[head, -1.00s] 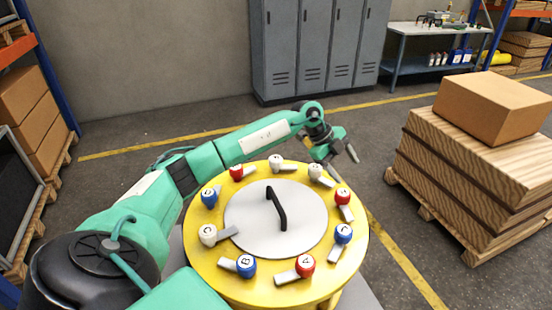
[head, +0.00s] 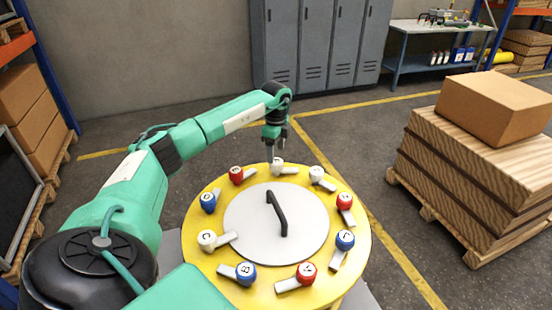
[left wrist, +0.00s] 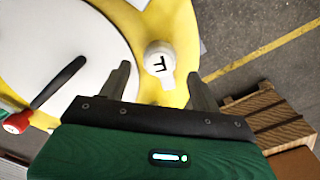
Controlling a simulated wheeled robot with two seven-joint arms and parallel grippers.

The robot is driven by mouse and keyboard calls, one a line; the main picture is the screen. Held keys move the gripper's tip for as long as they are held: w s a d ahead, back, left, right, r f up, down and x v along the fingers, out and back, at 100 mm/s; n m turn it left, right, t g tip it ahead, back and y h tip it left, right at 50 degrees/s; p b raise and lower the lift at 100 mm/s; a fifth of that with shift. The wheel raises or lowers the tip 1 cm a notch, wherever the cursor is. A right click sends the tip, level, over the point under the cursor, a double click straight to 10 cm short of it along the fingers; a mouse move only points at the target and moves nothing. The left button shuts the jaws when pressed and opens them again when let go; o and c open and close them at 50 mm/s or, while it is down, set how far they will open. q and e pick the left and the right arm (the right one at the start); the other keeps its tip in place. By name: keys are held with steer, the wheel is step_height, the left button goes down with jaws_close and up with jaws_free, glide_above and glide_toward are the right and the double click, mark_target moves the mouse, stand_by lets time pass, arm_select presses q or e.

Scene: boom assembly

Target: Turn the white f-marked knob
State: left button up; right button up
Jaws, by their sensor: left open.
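The white knob marked F (head: 277,163) stands at the far edge of the round yellow plate (head: 200,264) in the head view. In the left wrist view the F-marked knob (left wrist: 158,59) shows between the two fingertips. My left gripper (head: 275,152) points down just above or behind this knob. It also shows in the left wrist view (left wrist: 160,75), with its fingers apart and nothing gripped. I cannot tell how far the fingertips are from the knob. My right gripper is not in view.
Other knobs ring the plate: a white one (head: 316,173) to the right, a red one (head: 236,174) to the left, and several more. A white disc (head: 250,240) with a black handle (head: 283,218) fills the middle. Boxes on a pallet (head: 480,170) stand to the right.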

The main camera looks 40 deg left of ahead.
mark_target(276, 161)
arm_select(q)
steer(key=shift+f+p, duration=0.45)
steer(key=shift+f, duration=2.15)
steer(key=c, duration=1)
